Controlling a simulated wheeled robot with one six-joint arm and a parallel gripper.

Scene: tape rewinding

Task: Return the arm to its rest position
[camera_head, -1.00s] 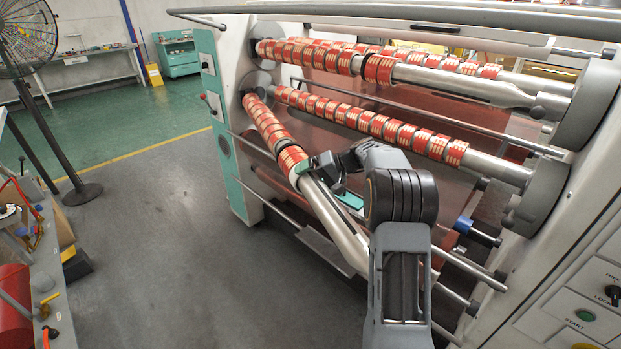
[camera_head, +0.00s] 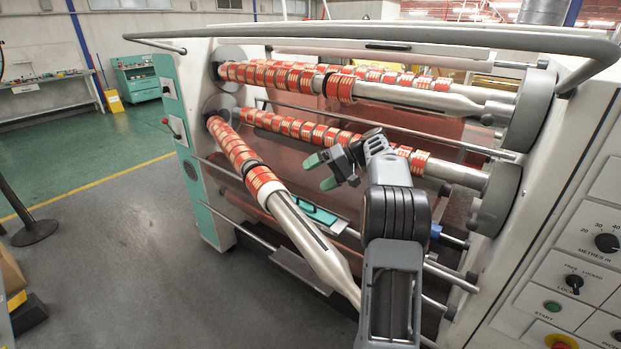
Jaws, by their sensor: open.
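My gripper (camera_head: 322,171) is open and empty, with its two green-tipped fingers apart and pointing left. It hangs in front of the rewinding machine, right of the slanted front shaft (camera_head: 292,218) and clear of it in the picture. That shaft swings out toward the front and carries a row of red and cream tape rolls (camera_head: 236,155) on its far part. The near part of the shaft is bare metal. My arm's grey links rise from the bottom of the picture and hide part of the machine's lower right bars.
Two more shafts with tape rolls (camera_head: 275,76) span the machine behind my arm. A long grey guard bar (camera_head: 400,33) runs along the top. The control panel (camera_head: 580,270) stands close at the right. The grey floor (camera_head: 120,250) at the left is open.

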